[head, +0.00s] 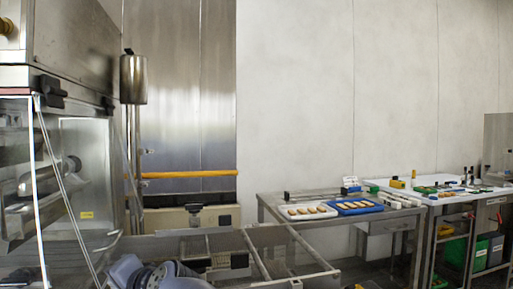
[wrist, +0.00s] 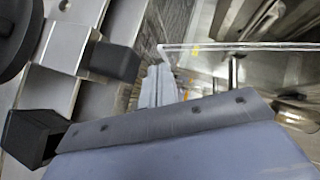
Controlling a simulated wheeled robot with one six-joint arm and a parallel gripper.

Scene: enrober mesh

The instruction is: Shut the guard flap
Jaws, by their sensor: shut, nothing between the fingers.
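The guard flap (head: 85,180) looks like a clear panel with bright edges. It hangs below the steel hood at the left of the head view, and some edges slant outward toward the bottom. How far it stands open is hard to tell. A bright clear edge, likely the flap (wrist: 240,47), crosses the upper right of the wrist view. My gripper (wrist: 158,75) is shut and empty, with its pale fingers close to the left end of that edge. Whether they touch cannot be told. I cannot make out the gripper in the head view.
The steel hood (head: 75,40) carries black blocks (head: 50,87); similar black blocks (wrist: 115,62) are near my gripper. A steel frame (head: 290,250) stands low in front. A table with a white tray (head: 308,217) and a blue tray (head: 355,212) is at right.

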